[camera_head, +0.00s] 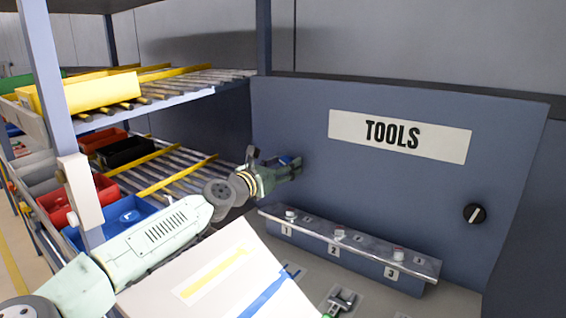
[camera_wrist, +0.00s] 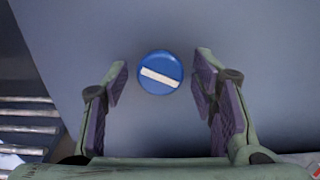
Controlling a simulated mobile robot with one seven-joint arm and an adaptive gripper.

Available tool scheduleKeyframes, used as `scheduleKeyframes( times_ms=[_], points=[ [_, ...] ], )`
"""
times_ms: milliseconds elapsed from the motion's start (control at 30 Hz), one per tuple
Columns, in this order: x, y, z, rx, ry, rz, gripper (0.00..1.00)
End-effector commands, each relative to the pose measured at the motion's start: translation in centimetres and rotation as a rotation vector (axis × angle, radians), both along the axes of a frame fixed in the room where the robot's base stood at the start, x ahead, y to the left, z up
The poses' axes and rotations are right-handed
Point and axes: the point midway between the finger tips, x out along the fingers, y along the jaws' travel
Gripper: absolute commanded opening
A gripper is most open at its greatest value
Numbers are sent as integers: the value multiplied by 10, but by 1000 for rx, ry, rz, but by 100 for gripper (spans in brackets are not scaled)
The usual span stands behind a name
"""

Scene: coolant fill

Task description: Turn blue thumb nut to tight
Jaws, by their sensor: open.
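The blue thumb nut (camera_wrist: 160,73) is a round blue cap on the grey-blue panel, with a white bar across its face. The bar slants slightly down to the right. In the wrist view my gripper (camera_wrist: 161,84) is open, with one purple-padded finger on each side of the nut and a visible gap on both sides. How far the fingertips are from the panel is hard to tell. In the head view my gripper (camera_head: 290,168) is at the left part of the panel (camera_head: 400,205) and largely hides the nut there.
A ledge (camera_head: 345,240) with slots numbered 1 to 3 runs below my gripper. A TOOLS sign (camera_head: 400,136) and a black knob (camera_head: 474,213) are on the panel. Roller shelves with coloured bins (camera_head: 120,220) stand at left. A white striped board (camera_head: 225,275) is in front.

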Motion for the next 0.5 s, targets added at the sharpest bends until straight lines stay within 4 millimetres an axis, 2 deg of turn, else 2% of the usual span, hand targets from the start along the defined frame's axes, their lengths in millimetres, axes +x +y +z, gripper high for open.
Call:
scheduleKeyframes(
  times_ms=[200,500],
  points=[
    [0,0,0,0,0,0,53],
    [0,0,0,0,0,0,33]
  ],
)
